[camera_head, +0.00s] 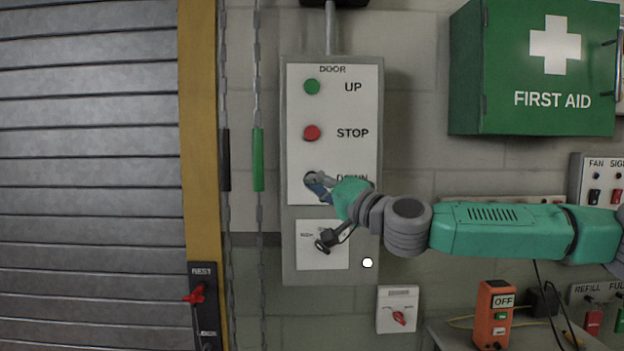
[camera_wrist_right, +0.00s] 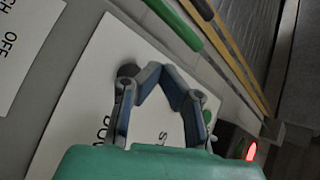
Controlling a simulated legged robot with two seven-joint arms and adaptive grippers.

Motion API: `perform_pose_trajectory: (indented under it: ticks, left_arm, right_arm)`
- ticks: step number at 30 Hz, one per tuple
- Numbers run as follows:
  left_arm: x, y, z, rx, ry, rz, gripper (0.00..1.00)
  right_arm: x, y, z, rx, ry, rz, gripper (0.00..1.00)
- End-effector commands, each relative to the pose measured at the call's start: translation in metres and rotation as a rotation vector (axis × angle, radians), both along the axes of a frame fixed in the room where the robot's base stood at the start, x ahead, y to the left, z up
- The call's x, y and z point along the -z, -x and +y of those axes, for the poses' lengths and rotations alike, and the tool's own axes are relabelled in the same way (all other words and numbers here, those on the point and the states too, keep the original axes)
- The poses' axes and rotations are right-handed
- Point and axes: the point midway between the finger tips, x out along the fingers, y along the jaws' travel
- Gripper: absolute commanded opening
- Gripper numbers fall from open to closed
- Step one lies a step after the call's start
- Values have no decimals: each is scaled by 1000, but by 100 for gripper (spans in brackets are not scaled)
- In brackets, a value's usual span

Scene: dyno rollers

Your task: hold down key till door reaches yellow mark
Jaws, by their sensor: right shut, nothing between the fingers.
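The grey door control panel (camera_head: 332,272) carries a green UP button (camera_head: 312,86), a red STOP button (camera_head: 311,133) and a DOWN button. My right gripper (camera_head: 314,184) is shut and empty in front of the DOWN button, largely covering it. In the wrist view the shut fingers (camera_wrist_right: 163,72) lie beside a dark round button (camera_wrist_right: 127,70); I cannot tell whether they touch it. A black key (camera_head: 326,240) sits in a switch plate below, beneath my wrist. The grey slatted door (camera_head: 90,170) fills the left side. No distinct yellow mark on it is visible. My left gripper is out of view.
A yellow post (camera_head: 198,130) edges the door. Chains with a black grip and a green grip (camera_head: 258,160) hang left of the panel. A green first aid box (camera_head: 535,75) is upper right. A red-handled switch (camera_head: 199,294) and an orange box (camera_head: 494,315) stand lower.

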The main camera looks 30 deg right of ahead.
Motion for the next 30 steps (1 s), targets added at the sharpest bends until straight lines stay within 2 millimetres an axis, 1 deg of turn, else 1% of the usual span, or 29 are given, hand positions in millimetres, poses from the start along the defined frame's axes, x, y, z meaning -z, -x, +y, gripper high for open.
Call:
perform_pose_trajectory:
  ticks: [4,9,25,26,28,29,30]
  left_arm:
    - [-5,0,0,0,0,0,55]
    - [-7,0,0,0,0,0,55]
    - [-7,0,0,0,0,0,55]
    - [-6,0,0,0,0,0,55]
    - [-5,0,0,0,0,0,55]
    - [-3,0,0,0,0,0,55]
    - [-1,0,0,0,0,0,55]
  right_arm:
    - [-2,13,8,-1,0,-1,0]
    - [0,20,12,0,-1,1,0]
    - [1,21,13,0,0,1,0]
    - [3,21,14,-2,1,4,0]
    - [13,19,23,-14,12,23,0]
    - [21,18,29,-23,19,36,0]
    - [35,16,39,-39,31,60,0]
